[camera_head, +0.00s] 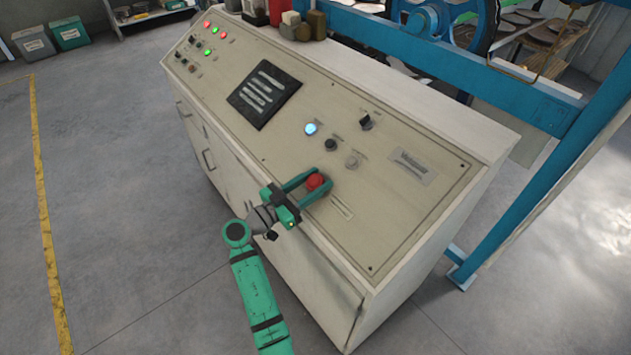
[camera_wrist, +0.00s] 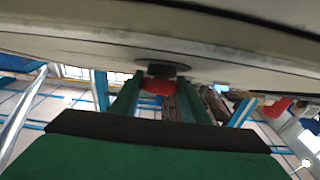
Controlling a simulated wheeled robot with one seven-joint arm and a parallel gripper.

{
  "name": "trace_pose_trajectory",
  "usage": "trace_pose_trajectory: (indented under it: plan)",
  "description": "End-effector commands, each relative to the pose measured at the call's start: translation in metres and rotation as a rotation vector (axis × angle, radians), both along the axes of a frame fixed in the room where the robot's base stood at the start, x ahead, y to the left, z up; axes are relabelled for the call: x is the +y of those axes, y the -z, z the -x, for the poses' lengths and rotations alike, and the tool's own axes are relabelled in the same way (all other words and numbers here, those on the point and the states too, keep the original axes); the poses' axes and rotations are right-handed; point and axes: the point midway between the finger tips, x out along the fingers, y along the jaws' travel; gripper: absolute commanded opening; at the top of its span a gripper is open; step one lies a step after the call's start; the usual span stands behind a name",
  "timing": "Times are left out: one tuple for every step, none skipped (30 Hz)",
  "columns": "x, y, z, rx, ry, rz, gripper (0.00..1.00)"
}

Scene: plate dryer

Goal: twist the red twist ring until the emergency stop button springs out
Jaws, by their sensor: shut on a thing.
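The emergency stop button with its red twist ring (camera_head: 315,181) sits on the sloped front panel of the beige console, near its lower edge. My gripper (camera_head: 312,184) reaches it from the lower left, with one green finger on each side of the red ring. In the wrist view the red ring (camera_wrist: 158,87) shows between the two fingers (camera_wrist: 160,92), below a dark round base (camera_wrist: 163,70) on the panel. The gripper is shut on the ring. The fingers hide parts of its sides.
The console panel (camera_head: 400,200) carries a lit blue-white button (camera_head: 311,129), a black knob (camera_head: 331,145), a grey knob (camera_head: 352,161) and a black selector (camera_head: 366,122) above the ring. A blue frame (camera_head: 560,185) stands at right. The floor (camera_head: 130,200) at left is clear.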

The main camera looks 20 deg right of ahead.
Motion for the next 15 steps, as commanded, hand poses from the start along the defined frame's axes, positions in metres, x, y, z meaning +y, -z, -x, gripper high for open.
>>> trace_pose_trajectory:
  plan:
    - [0.0004, 0.0018, -0.0004, 0.001, 0.003, -0.003, 0.19]
    - [0.0004, 0.0018, -0.0004, 0.0, 0.005, -0.003, 0.19]
    - [0.0003, 0.0018, -0.0003, -0.001, 0.006, -0.004, 0.19]
    - [0.0003, 0.0019, -0.0003, -0.002, 0.007, -0.004, 0.19]
    - [0.0003, 0.0019, -0.0002, -0.002, 0.008, -0.005, 0.19]
    - [0.0003, 0.002, -0.0002, -0.002, 0.008, -0.005, 0.19]
    - [0.0003, 0.002, -0.0002, -0.002, 0.008, -0.005, 0.19]
    - [0.0003, 0.002, -0.0002, -0.002, 0.008, -0.005, 0.19]
    - [0.0003, 0.002, -0.0002, -0.002, 0.008, -0.005, 0.19]
    - [0.0002, 0.0021, -0.0002, -0.002, 0.008, -0.005, 0.19]
    - [0.0002, 0.0021, -0.0002, -0.002, 0.008, -0.005, 0.19]
    - [0.0002, 0.0021, -0.0002, -0.002, 0.008, -0.005, 0.19]
    - [0.0003, 0.0021, -0.0002, -0.002, 0.008, -0.005, 0.19]
    - [0.0003, 0.0022, -0.0002, -0.001, 0.008, -0.005, 0.46]
    - [0.0002, 0.0021, -0.0002, -0.001, 0.008, -0.005, 0.56]
